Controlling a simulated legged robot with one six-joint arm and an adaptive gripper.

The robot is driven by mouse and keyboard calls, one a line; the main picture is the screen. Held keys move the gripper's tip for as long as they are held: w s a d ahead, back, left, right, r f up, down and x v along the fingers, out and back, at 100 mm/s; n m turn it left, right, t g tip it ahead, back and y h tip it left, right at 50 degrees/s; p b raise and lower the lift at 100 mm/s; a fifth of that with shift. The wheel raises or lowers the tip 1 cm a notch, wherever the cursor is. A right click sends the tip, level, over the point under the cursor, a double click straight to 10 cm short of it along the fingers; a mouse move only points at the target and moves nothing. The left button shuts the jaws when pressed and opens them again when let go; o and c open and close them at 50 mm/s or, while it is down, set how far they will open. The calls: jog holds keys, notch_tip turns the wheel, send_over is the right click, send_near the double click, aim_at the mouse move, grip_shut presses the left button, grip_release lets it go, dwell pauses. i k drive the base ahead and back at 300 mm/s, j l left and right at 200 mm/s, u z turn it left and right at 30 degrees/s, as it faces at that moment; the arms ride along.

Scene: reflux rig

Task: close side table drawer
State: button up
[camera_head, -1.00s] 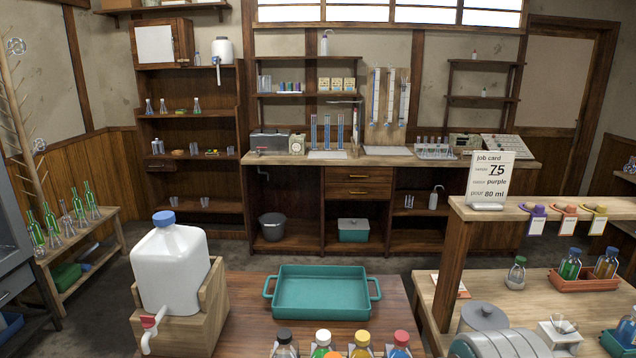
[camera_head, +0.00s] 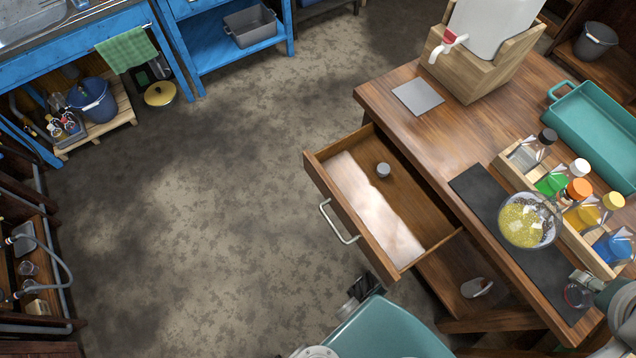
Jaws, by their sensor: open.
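The side table (camera_head: 440,90) has a wooden drawer (camera_head: 318,180) pulled out on its left side, in the middle of the view. The drawer's pale metal handle (camera_head: 338,224) faces the open floor. Inside lie a pale sheet (camera_head: 372,205) and a small grey round item (camera_head: 383,170). A dark part that looks like my gripper (camera_head: 360,288) is at the lower middle, close to the drawer's near front corner. It is apart from the handle and holds nothing that I can see. Its fingers are small and partly hidden by my teal body.
On the tabletop are a wooden bottle rack (camera_head: 508,168), a bowl of yellow contents (camera_head: 527,222) on a dark mat (camera_head: 475,188), a teal tray (camera_head: 560,90) and a white jug (camera_head: 490,30). Bare floor (camera_head: 200,200) lies left of the drawer. Blue benches (camera_head: 230,45) stand beyond.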

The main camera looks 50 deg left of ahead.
aim_at(398, 219)
jog(key=j+u, duration=0.1)
jog(key=u, duration=0.3)
jog(key=j+u, duration=0.1)
jog(key=u, duration=0.35)
jog(key=j+u, duration=0.15)
jog(key=u, duration=0.25)
jog(key=j+u, duration=0.1)
jog(key=u, duration=0.3)
jog(key=k+l+z, duration=0.1)
jog(key=l, duration=0.1)
